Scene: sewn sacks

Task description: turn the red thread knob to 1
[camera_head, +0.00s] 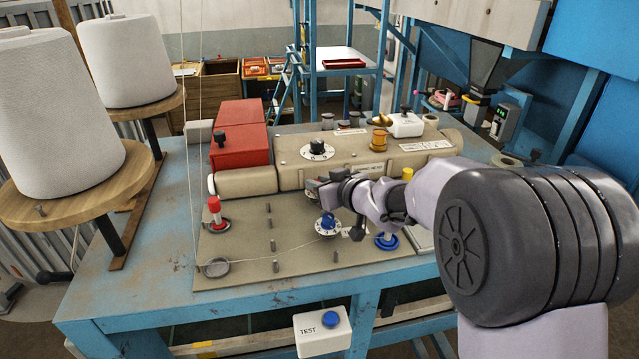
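My gripper (316,188) reaches in from the right over the plate, pointing left. It is well to the right of the red knob and apart from it. Its fingers are small and partly hidden by the wrist, so I cannot tell whether they are open. A blue knob on a white numbered dial (327,223) sits just below my gripper.
A black knob on a white dial (317,149) sits on the beige housing behind. A red box (241,139) stands behind the red knob. Several short metal posts rise from the plate. A thread crosses its front. A blue handwheel (386,241) is right of the blue knob.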

